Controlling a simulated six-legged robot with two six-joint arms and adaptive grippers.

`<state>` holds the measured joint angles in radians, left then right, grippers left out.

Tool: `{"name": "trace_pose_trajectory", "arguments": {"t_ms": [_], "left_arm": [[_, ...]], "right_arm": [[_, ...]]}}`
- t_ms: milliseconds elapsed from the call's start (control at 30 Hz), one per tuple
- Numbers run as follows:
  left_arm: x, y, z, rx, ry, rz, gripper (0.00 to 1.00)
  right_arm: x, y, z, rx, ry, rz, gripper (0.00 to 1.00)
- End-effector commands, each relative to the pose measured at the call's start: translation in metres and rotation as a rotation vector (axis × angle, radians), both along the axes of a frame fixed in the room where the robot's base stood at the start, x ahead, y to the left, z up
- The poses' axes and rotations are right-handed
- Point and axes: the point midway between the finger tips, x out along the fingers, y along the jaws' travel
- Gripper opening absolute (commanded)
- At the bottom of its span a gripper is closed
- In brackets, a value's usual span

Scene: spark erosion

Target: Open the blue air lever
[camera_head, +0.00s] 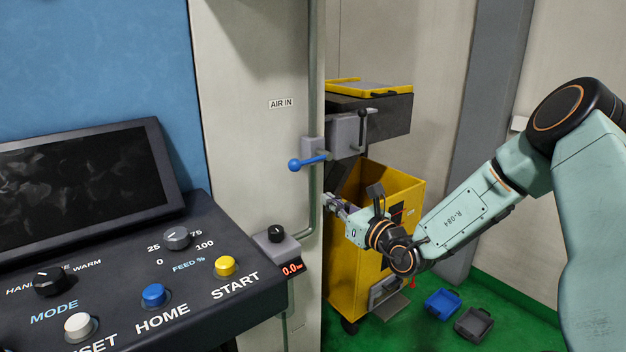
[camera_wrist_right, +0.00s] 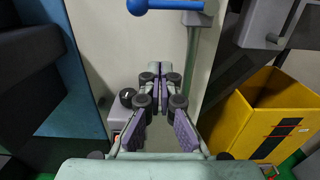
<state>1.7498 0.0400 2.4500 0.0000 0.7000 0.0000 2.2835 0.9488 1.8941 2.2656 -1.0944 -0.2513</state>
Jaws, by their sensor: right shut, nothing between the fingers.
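The blue air lever (camera_head: 308,161) is on a grey valve block (camera_head: 313,147) on the pipe beside the "AIR IN" label (camera_head: 281,103). Its ball end points left and its handle lies nearly level. In the right wrist view the blue lever (camera_wrist_right: 165,5) crosses the top edge, with the ball at its left end. My right gripper (camera_head: 331,199) is below and a little right of the lever, apart from it. In the right wrist view my right gripper (camera_wrist_right: 165,74) has its fingertips together, with nothing between them. My left gripper is not in view.
A control panel (camera_head: 115,265) with knobs and buttons fills the lower left. A small box with a black knob (camera_head: 275,246) is left of the pipe. A yellow bin (camera_head: 345,265) stands behind my right gripper. Blue (camera_head: 442,302) and dark (camera_head: 474,325) trays lie on the green floor.

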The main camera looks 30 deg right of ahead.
Motion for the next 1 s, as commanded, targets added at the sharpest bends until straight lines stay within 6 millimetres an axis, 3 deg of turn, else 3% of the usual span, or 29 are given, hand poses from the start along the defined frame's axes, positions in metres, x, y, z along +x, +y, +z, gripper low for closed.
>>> {"name": "trace_pose_trajectory", "arguments": {"t_ms": [467, 533, 700, 1000], "left_arm": [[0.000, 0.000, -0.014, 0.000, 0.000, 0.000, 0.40], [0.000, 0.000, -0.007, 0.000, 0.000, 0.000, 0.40], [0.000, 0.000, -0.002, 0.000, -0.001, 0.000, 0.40], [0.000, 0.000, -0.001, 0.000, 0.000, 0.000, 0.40]], "right_arm": [[0.066, 0.007, 0.003, -0.003, -0.002, 0.004, 0.00], [0.066, 0.006, 0.020, 0.002, -0.005, 0.000, 0.00], [0.069, 0.006, 0.038, 0.002, -0.003, 0.000, 0.00], [0.070, 0.006, 0.043, 0.002, -0.001, 0.000, 0.00]]}}
